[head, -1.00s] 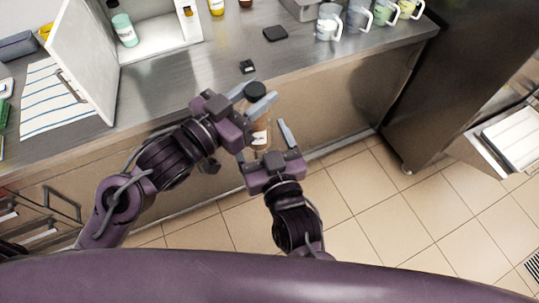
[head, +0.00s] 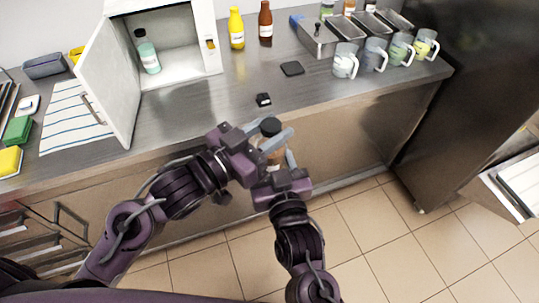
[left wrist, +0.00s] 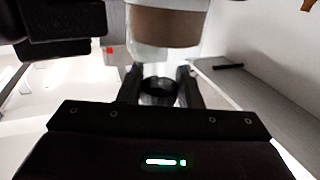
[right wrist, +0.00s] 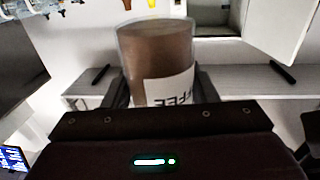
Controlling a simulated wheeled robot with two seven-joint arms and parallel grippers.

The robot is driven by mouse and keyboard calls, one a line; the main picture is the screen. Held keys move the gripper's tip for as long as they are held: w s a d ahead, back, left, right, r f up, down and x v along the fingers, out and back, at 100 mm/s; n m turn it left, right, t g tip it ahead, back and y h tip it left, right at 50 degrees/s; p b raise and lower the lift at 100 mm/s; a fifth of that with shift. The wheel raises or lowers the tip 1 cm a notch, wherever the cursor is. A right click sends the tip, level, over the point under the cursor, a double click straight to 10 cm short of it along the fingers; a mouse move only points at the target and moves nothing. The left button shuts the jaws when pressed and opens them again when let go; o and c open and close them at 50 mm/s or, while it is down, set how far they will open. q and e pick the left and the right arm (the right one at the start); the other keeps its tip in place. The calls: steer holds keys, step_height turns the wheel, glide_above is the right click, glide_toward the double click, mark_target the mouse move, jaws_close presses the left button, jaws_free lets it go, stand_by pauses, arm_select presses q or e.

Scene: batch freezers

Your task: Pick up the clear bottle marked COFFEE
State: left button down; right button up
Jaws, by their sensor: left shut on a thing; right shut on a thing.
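The clear bottle with brown contents and a black cap (head: 271,126) is held upright in front of the counter's edge, between my two grippers. My left gripper (head: 274,140) is shut on its upper part near the cap, coming from the left. My right gripper (head: 281,160) is shut on its body from below right. In the left wrist view the bottle's brown body (left wrist: 165,27) is at the top and the dark cap lies between the fingers. In the right wrist view the bottle (right wrist: 158,60) shows a white label with upside-down letters, partly hidden, reading "FFEE".
The steel counter (head: 200,115) carries a white cabinet with an open door (head: 110,80), a mint bottle (head: 147,52), yellow (head: 236,28) and red-brown (head: 265,22) bottles, and several mugs (head: 345,62). A dark pad (head: 292,69) lies mid-counter. A dark fridge stands right.

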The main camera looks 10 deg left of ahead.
arm_select(q)
steer(key=c, duration=0.9)
jaws_free()
steer(key=shift+c, duration=0.2)
